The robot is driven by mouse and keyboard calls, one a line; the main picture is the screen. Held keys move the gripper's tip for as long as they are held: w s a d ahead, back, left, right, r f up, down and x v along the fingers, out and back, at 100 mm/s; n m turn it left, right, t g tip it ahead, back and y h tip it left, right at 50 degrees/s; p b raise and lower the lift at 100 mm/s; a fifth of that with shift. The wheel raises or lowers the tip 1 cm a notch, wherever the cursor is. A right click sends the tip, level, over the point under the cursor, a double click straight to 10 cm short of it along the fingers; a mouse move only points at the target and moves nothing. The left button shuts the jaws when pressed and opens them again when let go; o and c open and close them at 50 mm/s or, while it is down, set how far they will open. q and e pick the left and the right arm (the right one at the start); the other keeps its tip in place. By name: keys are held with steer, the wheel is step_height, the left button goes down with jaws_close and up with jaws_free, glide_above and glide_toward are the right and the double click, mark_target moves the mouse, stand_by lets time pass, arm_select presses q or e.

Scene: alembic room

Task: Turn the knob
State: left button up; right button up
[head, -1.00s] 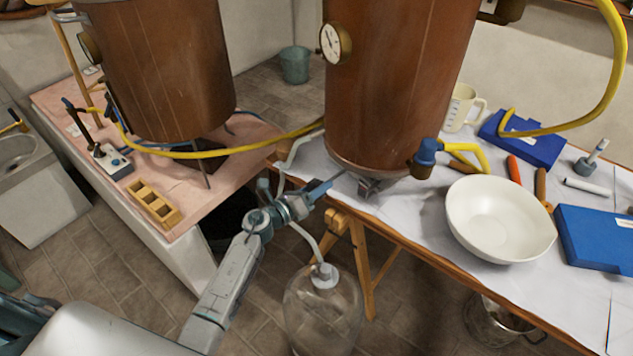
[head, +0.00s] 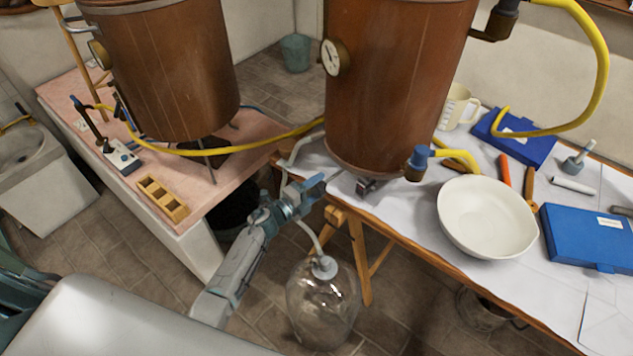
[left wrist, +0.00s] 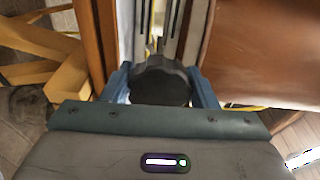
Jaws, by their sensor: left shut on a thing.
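A dark knob with a scalloped edge (left wrist: 160,76) sits between the two blue fingers of my left gripper in the left wrist view. My left gripper (head: 318,186) is shut on the knob, with a finger on each side of it. In the head view the gripper is at the near left edge of the white-covered table, below and left of the right copper vessel (head: 385,90). The knob cannot be made out in the head view. My right gripper is not in view.
A glass carboy (head: 322,308) with a hose stands on the floor below the gripper. A white bowl (head: 487,218) and blue cases (head: 590,240) are on the table. A yellow hose (head: 230,152) runs to the left vessel. Wooden trestle legs (head: 360,260) are close by.

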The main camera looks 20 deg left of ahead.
arm_select(q)
steer(key=shift+n+p, duration=0.8)
steer(key=shift+n, duration=0.7)
steer(key=shift+f, duration=0.1)
steer(key=o, duration=1)
steer(key=shift+b+v, duration=1.05)
steer(key=shift+v, duration=4.4)
